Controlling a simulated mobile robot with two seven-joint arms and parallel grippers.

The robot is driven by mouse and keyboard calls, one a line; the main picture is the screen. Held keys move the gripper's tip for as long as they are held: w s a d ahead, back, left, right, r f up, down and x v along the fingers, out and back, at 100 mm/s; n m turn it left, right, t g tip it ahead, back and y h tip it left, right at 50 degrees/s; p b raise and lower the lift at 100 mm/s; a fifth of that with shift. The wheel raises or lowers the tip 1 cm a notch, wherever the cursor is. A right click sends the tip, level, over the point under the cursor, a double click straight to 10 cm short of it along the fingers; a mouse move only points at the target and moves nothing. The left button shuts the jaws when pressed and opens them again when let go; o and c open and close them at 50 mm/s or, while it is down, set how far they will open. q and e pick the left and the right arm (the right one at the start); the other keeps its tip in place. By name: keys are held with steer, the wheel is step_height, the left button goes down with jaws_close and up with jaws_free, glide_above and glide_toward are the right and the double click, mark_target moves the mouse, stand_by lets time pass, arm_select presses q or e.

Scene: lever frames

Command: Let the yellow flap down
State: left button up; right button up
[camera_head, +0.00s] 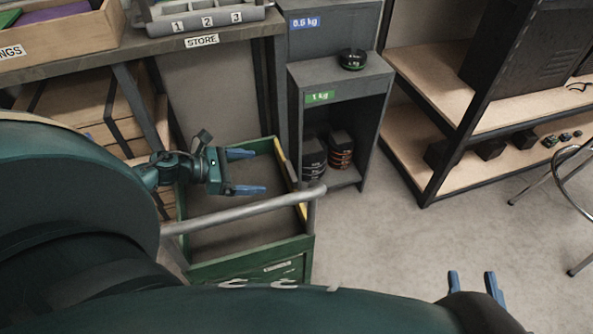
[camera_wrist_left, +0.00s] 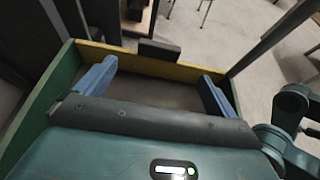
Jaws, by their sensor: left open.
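The yellow flap (camera_head: 302,211) forms the right side of a green bin (camera_head: 250,268) in the head view and appears upright. In the left wrist view the yellow flap (camera_wrist_left: 190,73) runs across the far side of the bin, with a dark block-like tab (camera_wrist_left: 160,50) at the middle of its top edge. My left gripper (camera_head: 258,172) is over the bin, open and empty, its blue fingers pointing toward the flap. In the left wrist view the left gripper (camera_wrist_left: 158,72) has its fingers on either side of the tab, short of it. My right gripper (camera_head: 472,281) is open and empty at the lower right.
A grey rail (camera_head: 245,211) crosses above the bin and partly hides the flap. A grey cabinet (camera_head: 340,78) with dark weights stands just beyond the flap. A workbench (camera_head: 140,48) is behind, shelves (camera_head: 440,90) at the right. Floor at right is clear up to a stool.

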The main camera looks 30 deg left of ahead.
mark_target(288, 172)
arm_select(q)
steer(key=b+x, duration=0.2)
steer(key=x, duration=0.9)
steer(key=shift+w+d+f, duration=0.15)
steer(key=shift+d, duration=0.05)
arm_select(e)
steer(key=shift+s+a+n+t+y, duration=0.15)
steer(key=shift+a+n+t+y, duration=0.35)
steer(key=shift+y, duration=0.3)
